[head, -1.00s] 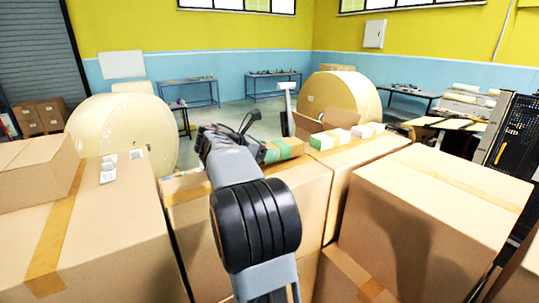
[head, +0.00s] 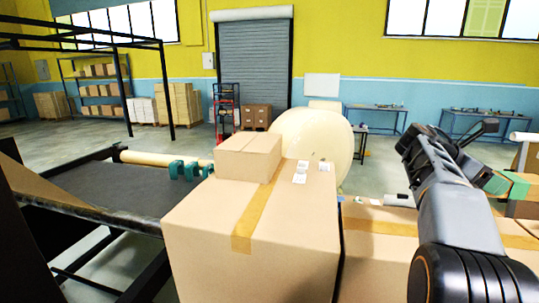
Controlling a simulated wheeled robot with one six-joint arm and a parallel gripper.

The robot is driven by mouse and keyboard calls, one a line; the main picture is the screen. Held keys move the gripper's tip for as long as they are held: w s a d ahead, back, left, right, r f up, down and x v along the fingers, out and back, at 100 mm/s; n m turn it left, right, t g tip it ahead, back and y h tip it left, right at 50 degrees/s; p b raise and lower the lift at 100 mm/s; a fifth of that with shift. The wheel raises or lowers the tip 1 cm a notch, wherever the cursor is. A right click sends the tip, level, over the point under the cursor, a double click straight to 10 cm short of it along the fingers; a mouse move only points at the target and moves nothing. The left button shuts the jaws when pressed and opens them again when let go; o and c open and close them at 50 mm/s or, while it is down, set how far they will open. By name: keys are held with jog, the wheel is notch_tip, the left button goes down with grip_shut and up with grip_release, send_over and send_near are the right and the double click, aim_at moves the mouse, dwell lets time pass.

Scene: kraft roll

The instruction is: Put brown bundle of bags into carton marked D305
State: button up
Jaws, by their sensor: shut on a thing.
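My gripper (head: 482,160) is at the right of the head view, beyond my grey arm. It is shut on a brown bundle with a green band (head: 497,183), which shows only partly past my arm. The bundle is above or just beyond the top of the right carton; I cannot tell whether it touches it. The fingertips are mostly hidden. No marking D305 is readable, so I cannot tell which carton bears it.
A large closed carton (head: 250,250) stands in front, with a smaller box (head: 249,157) and white labels (head: 301,172) on top. A dark conveyor-like table (head: 115,190) is at the left. A big kraft roll (head: 318,140) stands behind. Another carton (head: 380,250) stands right of the large carton.

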notch_tip(320, 180, down, 10)
jog(key=shift+f, duration=0.1)
jog(key=b+v, duration=0.1)
jog(key=v, duration=0.4)
jog(key=shift+d, duration=0.1)
jog(key=shift+c, duration=0.4)
jog(key=shift+w+a+r, duration=0.2)
jog(key=shift+a+r, duration=0.35)
jog(key=shift+a, duration=0.05)
